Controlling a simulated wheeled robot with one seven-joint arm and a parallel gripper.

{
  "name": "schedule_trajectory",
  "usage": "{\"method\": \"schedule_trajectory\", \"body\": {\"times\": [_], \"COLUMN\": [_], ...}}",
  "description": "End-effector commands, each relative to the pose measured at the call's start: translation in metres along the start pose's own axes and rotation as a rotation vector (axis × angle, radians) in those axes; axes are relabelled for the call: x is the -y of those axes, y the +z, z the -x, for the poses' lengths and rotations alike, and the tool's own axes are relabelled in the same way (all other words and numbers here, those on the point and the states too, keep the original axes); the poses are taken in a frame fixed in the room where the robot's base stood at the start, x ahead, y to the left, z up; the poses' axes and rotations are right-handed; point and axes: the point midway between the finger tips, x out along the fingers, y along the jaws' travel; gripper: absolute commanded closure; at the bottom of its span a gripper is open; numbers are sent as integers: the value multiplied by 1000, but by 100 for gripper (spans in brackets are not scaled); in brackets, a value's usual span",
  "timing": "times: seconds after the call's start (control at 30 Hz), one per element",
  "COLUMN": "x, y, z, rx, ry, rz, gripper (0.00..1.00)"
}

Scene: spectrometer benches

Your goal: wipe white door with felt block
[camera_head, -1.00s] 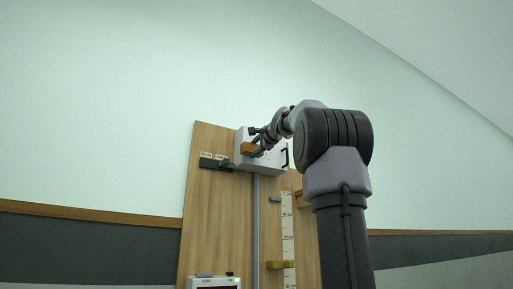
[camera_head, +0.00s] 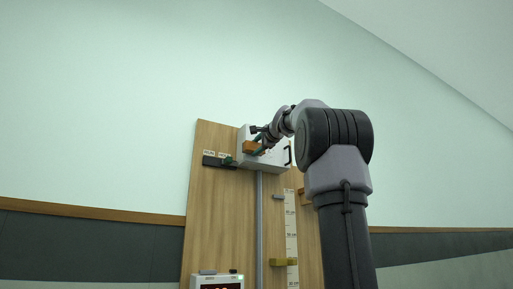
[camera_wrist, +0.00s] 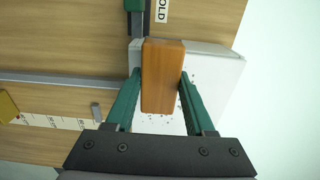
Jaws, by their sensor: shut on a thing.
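The felt block (camera_wrist: 163,78), an orange-brown block, is held between the green fingers of my gripper (camera_wrist: 159,72) in the wrist view. The block also shows in the head view (camera_head: 249,147), in front of the white door. My gripper (camera_head: 260,145) is shut on it. The white door (camera_wrist: 217,75) is the pale front of a box high on a wooden panel, and it also shows in the head view (camera_head: 276,157). Small dark specks show on the door beside and below the block. The block hides part of the door; I cannot tell whether they touch.
A vertical grey rail (camera_head: 259,220), a scale strip (camera_head: 290,225) and a yellow bracket (camera_head: 283,262) are below.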

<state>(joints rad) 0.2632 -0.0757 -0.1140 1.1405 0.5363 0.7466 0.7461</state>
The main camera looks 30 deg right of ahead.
Motion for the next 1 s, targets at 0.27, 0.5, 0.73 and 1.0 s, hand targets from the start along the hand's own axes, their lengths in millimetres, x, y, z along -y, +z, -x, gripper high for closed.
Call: {"method": "schedule_trajectory", "body": {"times": [0.27,0.5,0.73,1.0], "x": [0,0,0,-1], "y": [0,0,-2,-25], "z": [-6,-11,-13,-12], "rx": [0,1,0,-2], "ry": [1,0,0,1], "rz": [-1,-1,-1,-1], "gripper": [90,90,90,90]}}
